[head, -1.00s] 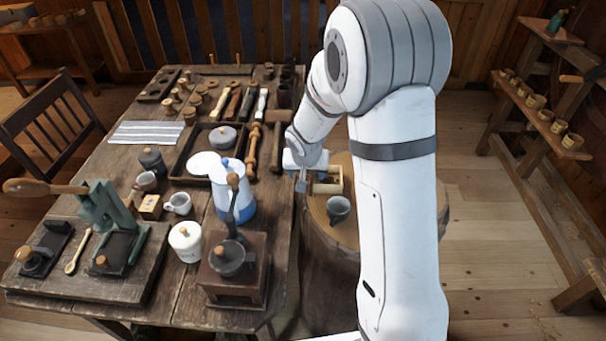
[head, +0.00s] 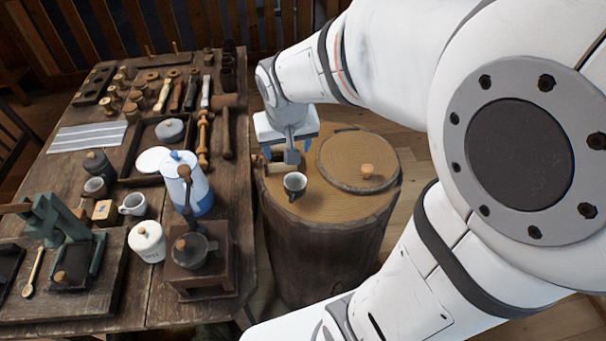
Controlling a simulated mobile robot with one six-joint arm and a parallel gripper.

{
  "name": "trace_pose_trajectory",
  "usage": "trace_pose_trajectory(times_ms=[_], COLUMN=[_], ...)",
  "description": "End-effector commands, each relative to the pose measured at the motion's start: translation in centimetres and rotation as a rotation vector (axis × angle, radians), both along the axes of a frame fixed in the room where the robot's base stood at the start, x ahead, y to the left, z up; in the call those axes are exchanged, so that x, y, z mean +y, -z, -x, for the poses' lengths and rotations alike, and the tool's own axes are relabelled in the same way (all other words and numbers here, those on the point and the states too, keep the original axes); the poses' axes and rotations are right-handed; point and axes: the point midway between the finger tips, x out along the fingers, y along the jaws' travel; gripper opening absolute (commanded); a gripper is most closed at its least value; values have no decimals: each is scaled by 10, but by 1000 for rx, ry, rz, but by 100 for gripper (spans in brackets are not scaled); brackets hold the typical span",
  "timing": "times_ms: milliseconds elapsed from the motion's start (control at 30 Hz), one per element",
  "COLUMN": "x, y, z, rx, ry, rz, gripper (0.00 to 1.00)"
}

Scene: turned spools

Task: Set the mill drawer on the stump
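The mill drawer (head: 279,168), a small wooden box with a knob at its left, sits at the left part of the stump top (head: 335,200). My gripper (head: 291,157) points down right at the drawer and hides part of it. The fingers overlap the drawer in this view, and I cannot tell whether they are open or shut on it. The coffee mill (head: 203,270), a dark wooden box with a grey bowl and crank, stands at the near right corner of the table.
The table (head: 110,240) at left is crowded. A blue-and-white pot (head: 196,190) stands near its edge.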

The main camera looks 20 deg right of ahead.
Motion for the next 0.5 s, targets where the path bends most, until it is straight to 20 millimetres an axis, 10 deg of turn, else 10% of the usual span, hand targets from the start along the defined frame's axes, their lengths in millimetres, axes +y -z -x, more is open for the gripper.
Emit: trace_pose_trajectory(times_ms=[200,500], x=[-14,-4], y=[-17,-17], z=[86,125], rx=[44,70], ry=[-71,-125], rz=[-20,-36], gripper=[63,63])
